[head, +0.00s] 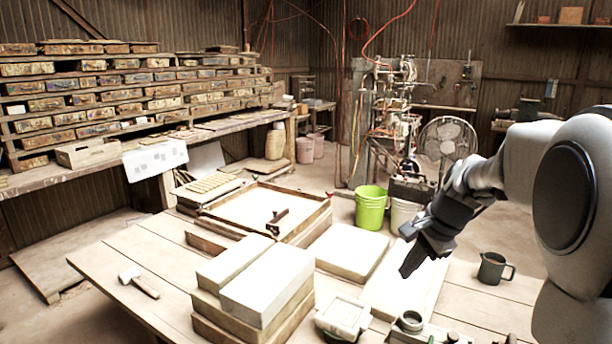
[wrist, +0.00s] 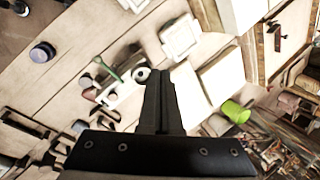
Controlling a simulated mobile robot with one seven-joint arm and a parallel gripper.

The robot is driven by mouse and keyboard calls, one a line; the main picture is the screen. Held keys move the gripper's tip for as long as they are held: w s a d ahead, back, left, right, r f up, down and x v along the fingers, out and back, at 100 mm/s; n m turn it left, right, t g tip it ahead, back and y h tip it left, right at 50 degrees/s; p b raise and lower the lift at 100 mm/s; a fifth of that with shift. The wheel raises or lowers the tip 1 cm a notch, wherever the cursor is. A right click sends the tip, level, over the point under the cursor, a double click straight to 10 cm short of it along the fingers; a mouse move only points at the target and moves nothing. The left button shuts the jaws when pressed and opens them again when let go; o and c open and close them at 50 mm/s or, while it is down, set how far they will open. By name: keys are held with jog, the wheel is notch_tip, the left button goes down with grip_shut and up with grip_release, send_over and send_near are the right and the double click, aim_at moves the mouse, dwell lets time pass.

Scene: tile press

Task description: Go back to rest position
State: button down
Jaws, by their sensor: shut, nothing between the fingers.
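My gripper (head: 420,255) hangs from my arm at the right in the head view, above the right part of the wooden table (head: 140,245). Its fingers are together with nothing between them. In the wrist view the closed fingers of my gripper (wrist: 160,75) reach up the middle of the picture. A white slab (head: 405,285) lies on the table below and behind my gripper. My gripper appears apart from it.
White blocks (head: 265,285) are stacked at the table's front. A dark mug (head: 494,268) stands to the right, and a hammer (head: 140,282) lies at the left. A shallow wooden tray (head: 310,218) and a green bucket (head: 370,207) are farther back. Bare tabletop is at the left.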

jog(key=s+a+r+n+t+h, duration=0.1)
jog(key=s+a+r+n, duration=0.1)
jog(key=s+n, duration=0.5)
jog(key=s+a+r+n+t+h, duration=0.1)
jog(key=s+a+n, duration=0.3)
jog(key=s, duration=1.4)
jog(key=r+n, duration=0.1)
jog(key=n, duration=0.1)
jog(key=shift+s+a+n+h, duration=0.25)
jog(key=shift+n+h, duration=0.05)
jog(key=shift+n, duration=0.1)
